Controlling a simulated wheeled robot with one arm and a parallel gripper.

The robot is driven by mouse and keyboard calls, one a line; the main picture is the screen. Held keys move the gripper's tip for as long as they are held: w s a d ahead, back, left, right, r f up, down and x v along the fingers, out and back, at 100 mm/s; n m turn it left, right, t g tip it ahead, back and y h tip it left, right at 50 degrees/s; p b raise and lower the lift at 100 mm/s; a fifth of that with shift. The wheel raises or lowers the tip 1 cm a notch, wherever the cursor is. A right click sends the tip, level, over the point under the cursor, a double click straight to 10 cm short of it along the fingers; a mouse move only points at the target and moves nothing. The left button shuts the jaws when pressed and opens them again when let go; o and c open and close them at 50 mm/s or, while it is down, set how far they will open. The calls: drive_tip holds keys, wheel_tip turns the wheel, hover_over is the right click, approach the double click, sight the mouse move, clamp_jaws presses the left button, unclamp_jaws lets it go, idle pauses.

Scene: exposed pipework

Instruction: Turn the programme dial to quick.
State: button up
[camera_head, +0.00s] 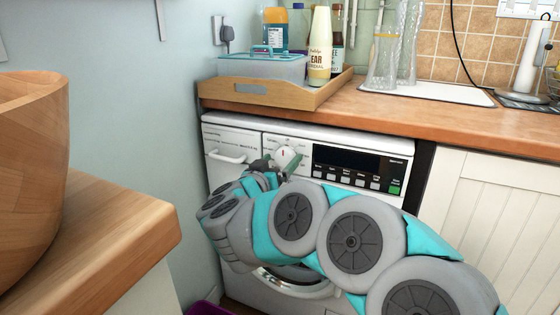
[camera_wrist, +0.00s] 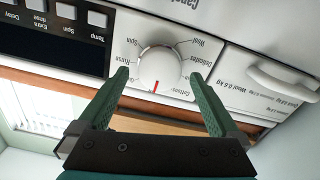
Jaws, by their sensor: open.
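The programme dial (camera_head: 287,158) is a round white knob on the front panel of the washing machine (camera_head: 232,137). In the wrist view, which is upside down, the dial (camera_wrist: 159,66) has a red mark at its lower edge, close to the "Cottons" label. "Wool", "Delicates", "Rinse" and "Spin" labels also ring it; I cannot read "quick". My gripper (camera_wrist: 160,75) is open, with one green finger on each side of the dial and a gap on both sides. In the head view my gripper (camera_head: 273,166) is at the dial, partly covering it. I cannot tell the remaining depth.
The detergent drawer handle (camera_head: 228,157) is left of the dial, and the display (camera_head: 346,159) with buttons is right of it. A wooden tray (camera_head: 255,95) with bottles stands on the worktop above. A wooden counter (camera_head: 105,225) with a bowl is near on the left.

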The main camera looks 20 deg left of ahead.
drive_tip(key=c, duration=1.4)
